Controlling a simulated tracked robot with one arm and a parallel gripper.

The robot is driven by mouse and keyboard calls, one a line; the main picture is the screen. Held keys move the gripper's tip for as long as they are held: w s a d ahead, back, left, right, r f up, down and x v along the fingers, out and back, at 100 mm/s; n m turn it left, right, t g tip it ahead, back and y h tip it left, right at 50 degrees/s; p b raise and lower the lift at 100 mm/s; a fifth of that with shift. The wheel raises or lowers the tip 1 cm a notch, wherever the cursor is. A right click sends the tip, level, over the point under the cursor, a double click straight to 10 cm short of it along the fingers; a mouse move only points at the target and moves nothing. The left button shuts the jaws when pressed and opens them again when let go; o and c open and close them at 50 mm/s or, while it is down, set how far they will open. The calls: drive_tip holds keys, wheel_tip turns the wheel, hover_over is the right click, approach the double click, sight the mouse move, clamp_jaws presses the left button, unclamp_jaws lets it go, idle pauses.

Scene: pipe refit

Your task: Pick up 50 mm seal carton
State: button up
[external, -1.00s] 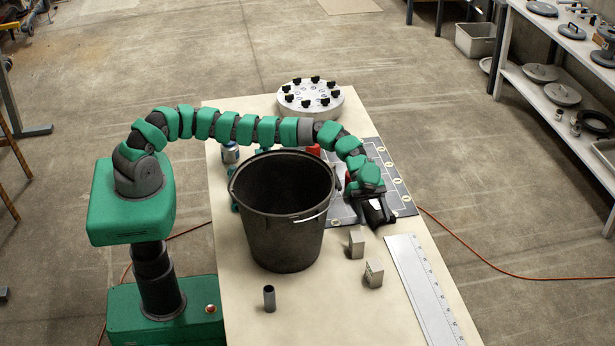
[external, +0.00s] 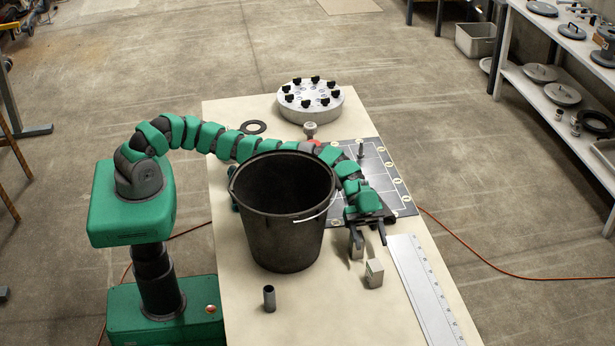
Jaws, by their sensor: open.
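Two small pale grey-beige cartons stand on the table right of the bucket. The nearer carton (external: 374,273) has dark print on it. The farther carton (external: 357,249) is partly hidden by my gripper's left finger. The print is too small to tell which one is the 50 mm seal carton. My gripper (external: 369,241) is open and reaches down toward the front. Its left finger is over or beside the farther carton, and its right finger is clear to the right. I cannot tell whether it touches the carton.
A black bucket (external: 284,215) stands close left of the gripper, with my arm passing behind it. A dark marked mat (external: 388,180) lies behind the gripper. A steel ruler (external: 425,290) lies at right. A short pipe (external: 269,298) stands in front. A round flange (external: 310,102) is at the back.

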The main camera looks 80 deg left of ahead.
sight(373, 260)
drive_tip(key=shift+s+x, duration=0.2)
drive_tip(key=shift+x, duration=1.35)
drive_tip(key=shift+s+x, duration=0.15)
drive_tip(key=shift+x, duration=1.45)
drive_tip(key=shift+f, duration=0.15)
drive_tip(key=c, duration=1.1)
